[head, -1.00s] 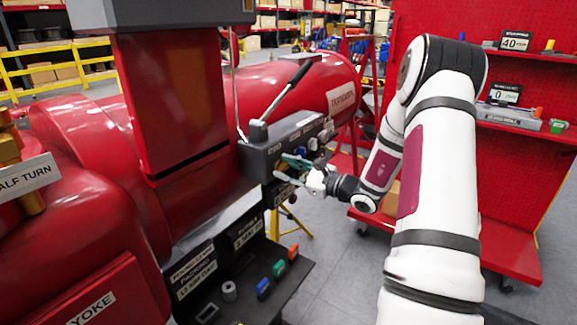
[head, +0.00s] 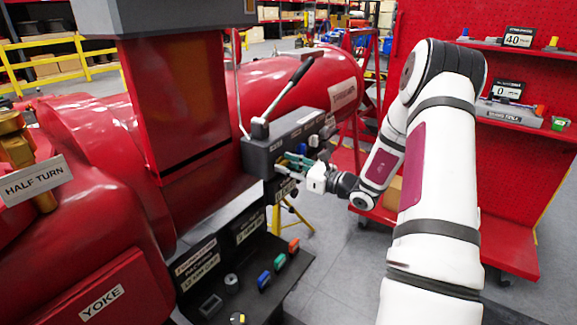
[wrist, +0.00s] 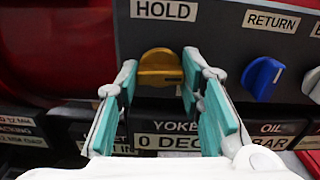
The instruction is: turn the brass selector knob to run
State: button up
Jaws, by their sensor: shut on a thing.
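The brass selector knob (wrist: 160,68) sits on the dark control panel, under a HOLD label (wrist: 164,10), in the wrist view. Its wide grip lies roughly level. My gripper (wrist: 160,82) has one teal-padded finger on each side of the knob and is shut on it. In the head view my gripper (head: 292,164) is at the front face of the panel (head: 262,158), and its fingers largely hide the knob. No RUN mark is readable in these frames.
A blue knob (wrist: 262,78) under a RETURN label stands right of the brass knob, close to my right finger. A black-handled lever (head: 290,92) rises from the panel top. Below is a shelf with coloured blocks (head: 279,262). Red machine bodies (head: 100,190) fill the left.

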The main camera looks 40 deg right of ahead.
jog(key=o, duration=1.2)
jog(key=shift+c, duration=0.2)
jog(key=v, duration=1.2)
